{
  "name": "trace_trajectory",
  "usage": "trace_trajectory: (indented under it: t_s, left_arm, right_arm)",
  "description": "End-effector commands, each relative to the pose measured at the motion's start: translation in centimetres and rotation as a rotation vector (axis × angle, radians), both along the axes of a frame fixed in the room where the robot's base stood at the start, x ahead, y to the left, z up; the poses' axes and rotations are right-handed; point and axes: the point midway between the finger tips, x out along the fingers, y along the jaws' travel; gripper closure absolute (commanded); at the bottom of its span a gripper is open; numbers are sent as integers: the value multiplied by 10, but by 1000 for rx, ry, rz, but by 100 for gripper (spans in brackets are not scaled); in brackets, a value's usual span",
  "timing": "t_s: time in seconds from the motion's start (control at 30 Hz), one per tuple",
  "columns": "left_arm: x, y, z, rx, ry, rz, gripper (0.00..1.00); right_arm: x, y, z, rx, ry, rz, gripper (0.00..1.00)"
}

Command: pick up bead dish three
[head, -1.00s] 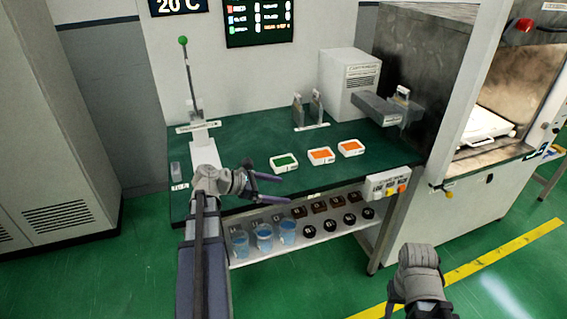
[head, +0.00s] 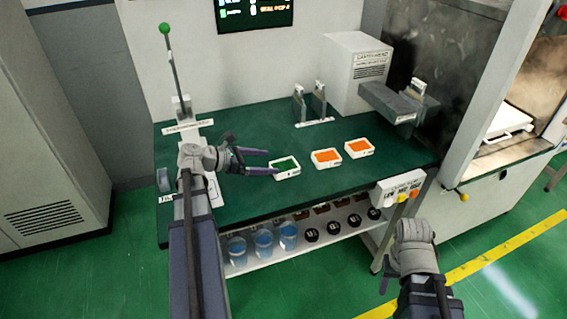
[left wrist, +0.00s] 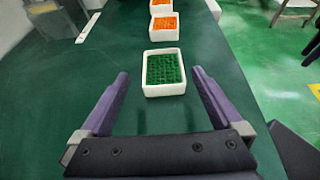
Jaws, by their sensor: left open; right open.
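Three small white square dishes stand in a row on the green bench. The left one (head: 285,168) holds green beads; the middle one (head: 326,158) and the right one (head: 358,148) hold orange beads. Their labels are too small to read, so I cannot tell which is dish three. My left gripper (head: 270,162) is open and empty, just left of the green dish. In the left wrist view my fingertips (left wrist: 160,76) are spread on either side of the green dish (left wrist: 164,72), apart from it.
The green bench top (head: 240,203) is clear in front of the dishes. A stand with a green-tipped rod (head: 173,65) is at the left, behind my left arm. A pronged holder (head: 310,104) and a white box (head: 355,75) stand behind the dishes. Blue cups (head: 263,243) sit on the lower shelf.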

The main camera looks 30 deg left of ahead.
Motion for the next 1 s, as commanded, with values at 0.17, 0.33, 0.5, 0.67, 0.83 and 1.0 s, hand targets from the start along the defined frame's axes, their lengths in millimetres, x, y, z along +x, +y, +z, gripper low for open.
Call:
trace_trajectory:
  t_s: [0.17,0.33,0.5,0.67,0.83,1.0]
  left_arm:
    - [3,-2,-2,0,0,-2,0]
    - [15,-12,-10,1,-1,-3,0]
    - [19,-16,-11,0,1,-1,0]
    - [25,-21,-17,0,0,-1,0]
    - [40,-36,-31,1,0,-4,0]
    - [54,-46,-35,0,0,-1,0]
  right_arm:
    - [0,0,-2,0,0,0,50]
    - [0,0,-10,0,0,0,50]
    - [0,0,-11,0,0,0,50]
    - [0,0,-17,0,0,0,50]
    - [0,0,-31,0,0,0,50]
    - [0,0,-35,0,0,0,50]
